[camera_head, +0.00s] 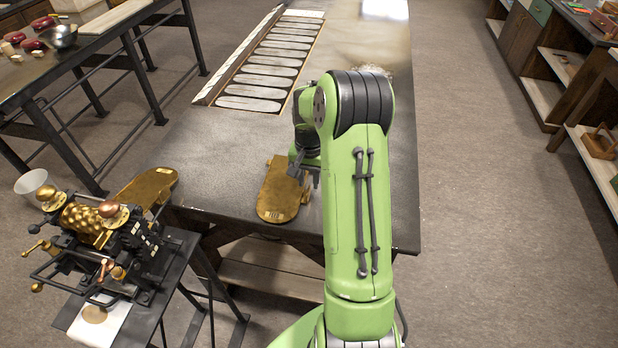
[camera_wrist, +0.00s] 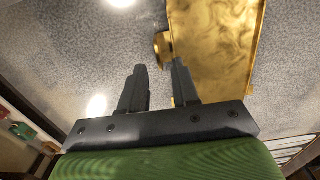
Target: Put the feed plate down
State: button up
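A gold, round-ended plate (camera_head: 278,197) lies flat on the grey table near its front edge. It fills the upper right of the wrist view (camera_wrist: 215,45), with a small gold knob (camera_wrist: 162,47) on its side. My gripper (camera_head: 305,180) is at the plate's right side, partly hidden by my arm. In the wrist view my gripper (camera_wrist: 158,68) shows two dark fingers apart with nothing between them; the knob is just beyond the tips. A second gold plate (camera_head: 150,187) sits beside the drop roller machine (camera_head: 100,230). I cannot tell which plate is the feed plate.
A long rack of pale slabs (camera_head: 262,75) lies at the back left of the table (camera_head: 225,150). A white cup (camera_head: 33,184) is by the machine. A dark side table (camera_head: 75,60) stands at left, shelves (camera_head: 570,75) at right. The table left of the plate is clear.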

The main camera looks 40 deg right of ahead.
notch_tip(320, 180, up, 12)
jog(key=p, duration=0.1)
jog(key=s+a+r+n+t, duration=0.1)
jog(key=s+a+r+n, duration=0.1)
jog(key=a+r, duration=0.4)
jog(key=s+a+r+n+t, duration=0.1)
jog(key=s+a+n, duration=0.3)
jog(key=s+a, duration=0.4)
jog(key=s+a+r+n+t, duration=0.2)
jog(key=s+a+n+t, duration=0.1)
jog(key=s+a, duration=0.5)
jog(key=s+n, duration=0.1)
jog(key=s, duration=0.1)
jog(key=shift+s+a+n+t, duration=0.2)
jog(key=shift+s+n+t, duration=0.1)
jog(key=shift+r, duration=0.1)
